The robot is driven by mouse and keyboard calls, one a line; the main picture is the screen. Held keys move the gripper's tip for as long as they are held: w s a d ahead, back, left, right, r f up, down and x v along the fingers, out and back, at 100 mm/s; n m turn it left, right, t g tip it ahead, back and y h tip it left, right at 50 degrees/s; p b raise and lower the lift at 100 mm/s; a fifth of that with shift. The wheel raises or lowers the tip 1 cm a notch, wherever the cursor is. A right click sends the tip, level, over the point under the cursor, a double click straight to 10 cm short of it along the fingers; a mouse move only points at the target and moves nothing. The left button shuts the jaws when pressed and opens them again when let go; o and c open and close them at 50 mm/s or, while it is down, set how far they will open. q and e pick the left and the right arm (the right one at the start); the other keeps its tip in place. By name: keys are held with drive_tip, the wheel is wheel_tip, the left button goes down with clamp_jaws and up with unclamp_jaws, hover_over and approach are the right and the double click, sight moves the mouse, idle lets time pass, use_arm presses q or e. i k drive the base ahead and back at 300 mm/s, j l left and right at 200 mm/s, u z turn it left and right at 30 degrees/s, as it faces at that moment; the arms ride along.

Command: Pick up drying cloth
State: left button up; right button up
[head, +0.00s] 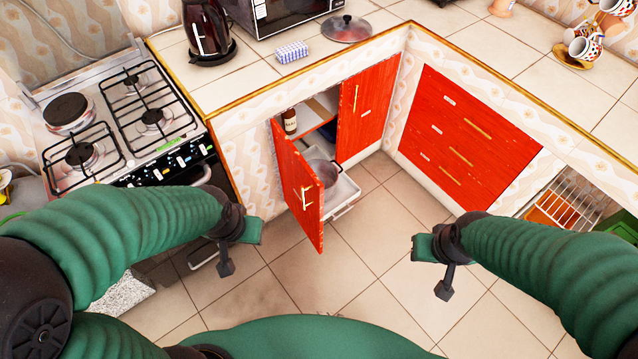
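A small folded blue-and-white checked cloth (292,52) lies on the tiled counter, in front of the microwave and left of a pan lid. My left gripper (239,249) is over the floor in front of the stove side of the cabinet, well below and apart from the cloth. It looks open and empty. My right gripper (434,267) is over the floor to the right, also looking open and empty, far from the cloth.
A dark kettle (207,32) and a microwave (290,12) stand near the cloth, with a pan lid (346,28) to its right. A red cabinet door (298,190) hangs open above the floor. A pot (324,171) sits inside. A gas stove (125,118) is at left.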

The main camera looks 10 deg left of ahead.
sight(293, 51)
drive_tip(key=i+j, duration=0.95)
drive_tip(key=i+z, duration=0.1)
drive_tip(key=z, duration=0.35)
drive_tip(key=j+z, duration=0.15)
drive_tip(key=z, duration=0.3)
drive_tip(key=i+j+z, duration=0.1)
drive_tip(key=z, duration=0.35)
